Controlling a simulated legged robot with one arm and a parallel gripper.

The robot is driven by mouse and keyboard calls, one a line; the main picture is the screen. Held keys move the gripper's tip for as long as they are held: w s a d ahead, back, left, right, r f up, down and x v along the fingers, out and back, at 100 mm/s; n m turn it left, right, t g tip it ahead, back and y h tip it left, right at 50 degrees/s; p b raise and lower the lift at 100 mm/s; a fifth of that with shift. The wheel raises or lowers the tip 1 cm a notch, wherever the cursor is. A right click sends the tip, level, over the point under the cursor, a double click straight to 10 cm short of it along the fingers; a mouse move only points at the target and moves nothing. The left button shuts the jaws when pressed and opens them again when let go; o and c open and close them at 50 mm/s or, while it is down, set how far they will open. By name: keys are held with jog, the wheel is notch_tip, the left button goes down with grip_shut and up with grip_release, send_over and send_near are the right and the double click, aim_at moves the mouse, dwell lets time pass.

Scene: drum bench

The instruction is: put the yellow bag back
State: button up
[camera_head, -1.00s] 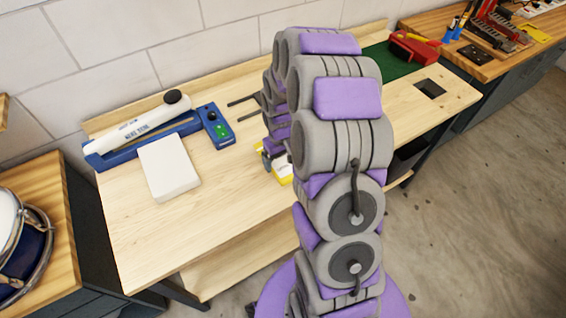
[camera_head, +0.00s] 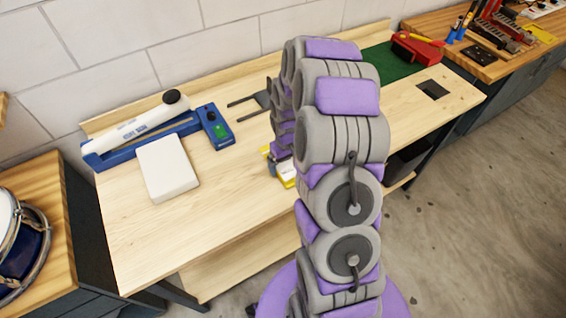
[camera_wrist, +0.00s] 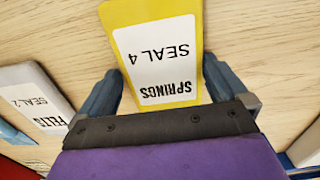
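The yellow bag (camera_wrist: 158,48), with a white label reading SPRINGS SEAL 4, lies flat on the light wooden bench top. In the head view only a small part of the yellow bag (camera_head: 288,176) shows beside my arm. My gripper (camera_wrist: 162,85) is open, with one blue-grey finger on each side of the bag's near end. Narrow gaps seem to show between fingers and bag; whether they touch is hard to tell. In the head view my gripper (camera_head: 272,160) is low over the bench, partly hidden by my arm.
On the bench (camera_head: 130,230) are a blue bag sealer (camera_head: 214,128), a white block (camera_head: 167,168), a green mat (camera_head: 388,64) and a red tool (camera_head: 417,48). The front left of the bench is clear.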

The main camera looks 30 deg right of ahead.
aim_at(284, 165)
jog(key=shift+d, duration=0.55)
jog(key=shift+a+r, duration=0.2)
jog(key=shift+r, duration=0.15)
jog(key=r, duration=0.3)
jog(key=a+r+p, duration=0.1)
jog(key=r, duration=0.2)
jog(key=shift+a, duration=0.2)
notch_tip(284, 165, up, 5)
jog(key=d, duration=0.2)
jog(key=s+a+r, duration=1.1)
jog(key=s, duration=0.2)
jog(key=s+a+r+g, duration=0.1)
jog(key=s+a+r, duration=0.1)
jog(key=s, duration=0.6)
jog(key=s+a+r, duration=0.2)
jog(key=s, duration=0.7)
jog(key=shift+s+a+g+p, duration=0.15)
jog(key=shift+a+g+p, duration=0.2)
jog(key=shift+g+p, duration=0.05)
jog(key=shift+d, duration=0.2)
